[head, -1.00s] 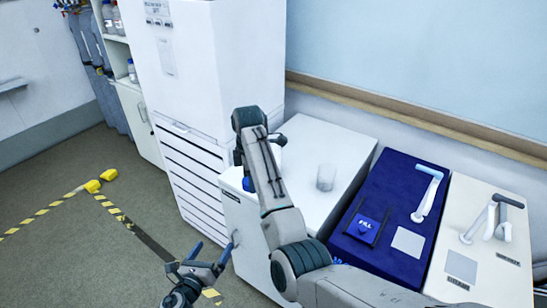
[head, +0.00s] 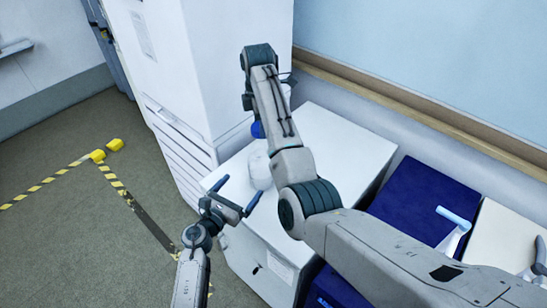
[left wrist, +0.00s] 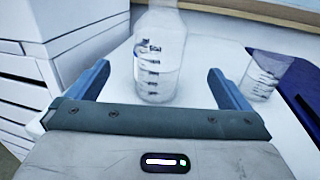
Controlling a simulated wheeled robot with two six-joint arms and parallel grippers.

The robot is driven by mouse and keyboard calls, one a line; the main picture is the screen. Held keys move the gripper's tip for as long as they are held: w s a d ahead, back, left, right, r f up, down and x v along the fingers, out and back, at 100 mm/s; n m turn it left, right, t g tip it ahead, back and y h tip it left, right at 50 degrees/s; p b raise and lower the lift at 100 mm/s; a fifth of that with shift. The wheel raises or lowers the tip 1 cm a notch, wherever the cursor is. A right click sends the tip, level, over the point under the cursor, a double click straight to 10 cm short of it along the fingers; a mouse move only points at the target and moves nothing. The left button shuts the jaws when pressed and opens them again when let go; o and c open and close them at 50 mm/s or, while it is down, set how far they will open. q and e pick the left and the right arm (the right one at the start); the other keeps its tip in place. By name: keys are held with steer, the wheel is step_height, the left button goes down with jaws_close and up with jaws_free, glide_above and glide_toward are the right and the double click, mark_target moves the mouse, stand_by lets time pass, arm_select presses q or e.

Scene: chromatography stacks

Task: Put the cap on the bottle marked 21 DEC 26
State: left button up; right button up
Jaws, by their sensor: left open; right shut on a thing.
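A clear bottle (head: 260,172) stands upright on the white cabinet top (head: 335,137), partly hidden by my right arm. In the left wrist view the bottle (left wrist: 160,62) shows dark graduation marks between my fingers, ahead of the palm. Its top is cut off and no date is readable. My left gripper (head: 238,194) is open, its fingertips close to the bottle at its near side. Contact cannot be told. My right gripper (head: 256,112) is above the bottle and shut on a blue cap-like thing (head: 257,130), mostly hidden by the wrist.
In the left wrist view a clear beaker (left wrist: 262,76) stands right of the bottle. A tall white unit (head: 235,70) rises behind the cabinet. Floor at left is open, with yellow-black tape.

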mark_target(260, 163)
steer(key=shift+r, duration=0.2)
steer(key=shift+s+a+r, duration=0.4)
steer(key=shift+s+r, duration=0.05)
steer(key=shift+s, duration=0.15)
steer(key=shift+w+d+f, duration=0.15)
steer(key=shift+w, duration=0.05)
arm_select(q)
steer(key=x, duration=1.1)
steer(key=shift+a+r, duration=0.1)
steer(key=shift+r, duration=0.25)
arm_select(e)
steer(key=shift+w+f, duration=0.1)
arm_select(q)
steer(key=shift+w+r, duration=0.1)
steer(key=shift+w, duration=0.1)
steer(key=c, duration=1.4)
arm_select(e)
steer(key=shift+f, duration=2.4)
